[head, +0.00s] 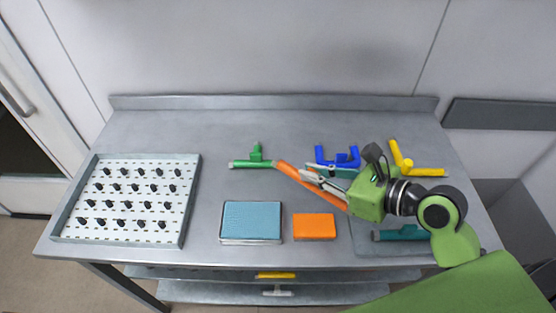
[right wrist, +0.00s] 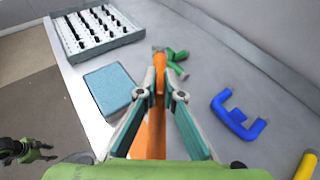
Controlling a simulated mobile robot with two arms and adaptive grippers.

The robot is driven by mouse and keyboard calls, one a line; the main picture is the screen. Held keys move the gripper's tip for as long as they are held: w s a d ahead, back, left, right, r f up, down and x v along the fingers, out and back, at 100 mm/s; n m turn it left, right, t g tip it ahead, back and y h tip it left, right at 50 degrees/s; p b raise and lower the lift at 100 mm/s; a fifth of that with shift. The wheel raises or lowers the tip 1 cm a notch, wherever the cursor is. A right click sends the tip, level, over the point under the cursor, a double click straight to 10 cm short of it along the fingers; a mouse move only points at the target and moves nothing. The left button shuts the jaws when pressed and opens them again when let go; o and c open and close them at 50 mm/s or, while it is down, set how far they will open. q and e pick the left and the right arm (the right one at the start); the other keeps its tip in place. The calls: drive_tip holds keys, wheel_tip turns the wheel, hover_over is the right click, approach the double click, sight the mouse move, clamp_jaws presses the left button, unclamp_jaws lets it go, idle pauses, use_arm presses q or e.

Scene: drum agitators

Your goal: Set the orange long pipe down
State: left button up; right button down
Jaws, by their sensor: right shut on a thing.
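The orange long pipe (head: 289,171) is held in my right gripper (head: 312,178) over the middle of the table. In the right wrist view the orange pipe (right wrist: 153,130) runs lengthwise between the two fingers of the right gripper (right wrist: 160,97), which are shut on it. Its far end lies close to a green T-shaped pipe (head: 254,160), also seen in the right wrist view (right wrist: 176,62). I cannot tell whether the orange pipe touches the table.
A blue box (head: 251,221) and an orange box (head: 314,227) stand near the front edge. A blue pipe piece (head: 323,156) and a yellow pipe (head: 402,160) lie at the back right. A tray of black parts (head: 73,211) stands left. The table's back left is clear.

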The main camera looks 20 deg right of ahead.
drive_tip(key=shift+d+r+m+t+h+p, duration=0.15)
drive_tip(key=shift+d+r+m+h+p, duration=0.1)
drive_tip(key=shift+r, duration=0.2)
drive_tip(key=shift+d+r+m+t+h+p, duration=0.15)
drive_tip(key=shift+r+m+h, duration=0.1)
drive_tip(key=shift+r, duration=0.2)
drive_tip(key=shift+w+d, duration=0.1)
drive_tip(key=shift+w, duration=0.1)
drive_tip(key=w+d+f, duration=0.1)
drive_tip(key=w+f, duration=0.2)
drive_tip(key=w, duration=0.1)
drive_tip(key=w+d+f, duration=0.2)
drive_tip(key=w+f, duration=0.1)
drive_tip(key=w+d+f, duration=0.1)
drive_tip(key=w+f, duration=0.1)
drive_tip(key=w, duration=0.2)
drive_tip(key=shift+w+d+f, duration=0.35)
drive_tip(key=shift+f, duration=0.05)
drive_tip(key=shift+w+d+f, duration=0.2)
drive_tip(key=shift+w+f, duration=0.15)
drive_tip(key=shift+f, duration=0.1)
drive_tip(key=shift+w+f, duration=0.1)
drive_tip(key=shift+f, duration=1.55)
drive_tip(key=c, duration=2.5)
unclamp_jaws()
drive_tip(key=shift+f, duration=0.15)
drive_tip(key=o, duration=0.3)
